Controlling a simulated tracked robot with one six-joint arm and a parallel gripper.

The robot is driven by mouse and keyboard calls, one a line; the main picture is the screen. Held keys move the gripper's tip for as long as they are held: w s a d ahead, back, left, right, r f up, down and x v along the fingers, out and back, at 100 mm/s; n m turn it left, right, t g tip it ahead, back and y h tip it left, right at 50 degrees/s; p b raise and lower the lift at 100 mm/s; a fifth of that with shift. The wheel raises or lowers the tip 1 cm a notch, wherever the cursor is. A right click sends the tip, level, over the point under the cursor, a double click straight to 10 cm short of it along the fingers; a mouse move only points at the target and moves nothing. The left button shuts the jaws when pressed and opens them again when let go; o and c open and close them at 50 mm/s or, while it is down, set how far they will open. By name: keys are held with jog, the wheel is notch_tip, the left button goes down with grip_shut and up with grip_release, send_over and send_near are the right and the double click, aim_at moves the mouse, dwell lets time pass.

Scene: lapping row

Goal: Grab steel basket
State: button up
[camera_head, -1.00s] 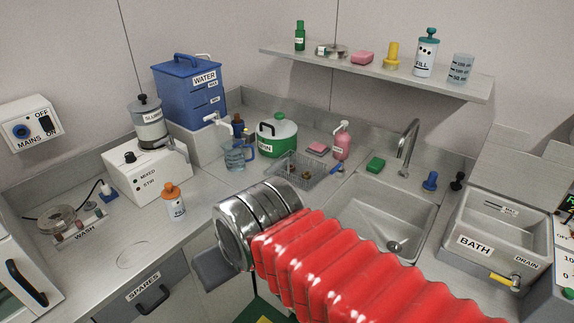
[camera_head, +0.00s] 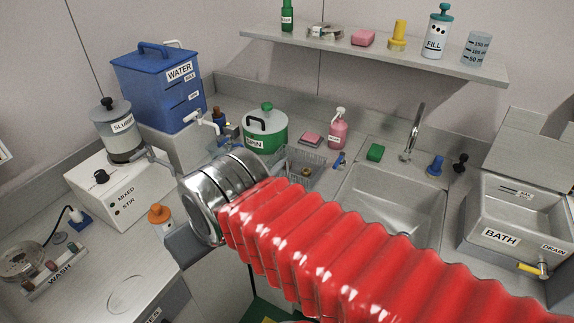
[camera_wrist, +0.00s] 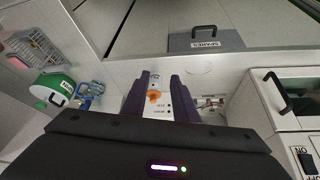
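The steel basket (camera_head: 305,165) is a small wire-mesh tray on the counter, left of the sink and right of the green-and-white drum. A small brown item shows inside it. In the wrist view the basket (camera_wrist: 42,42) is at the upper left, well to the left of my gripper. My gripper (camera_wrist: 161,90) has two dark purple fingers spread apart with nothing held.
The green-and-white drum (camera_head: 264,130) stands close left of the basket. A blue water tank (camera_head: 160,85) stands left.

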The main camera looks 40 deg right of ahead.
jog(key=shift+w, duration=0.2)
dwell(0.3)
jog(key=w+d+m+g, duration=0.2)
jog(key=w+d+m, duration=1.2)
jog(key=d+m, duration=0.35)
jog(key=d+f+m, duration=0.3)
jog(key=d+m, duration=0.2)
jog(key=d, duration=0.4)
jog(key=d+f+m, duration=0.3)
jog(key=d+m, duration=0.2)
jog(key=d, duration=0.3)
jog(key=d+f+m+y, duration=0.1)
jog(key=d+f+m, duration=0.3)
jog(key=d, duration=0.5)
jog(key=shift+d+m+t, duration=0.3)
jog(key=shift+d+m, duration=0.05)
jog(key=shift+m, duration=0.3)
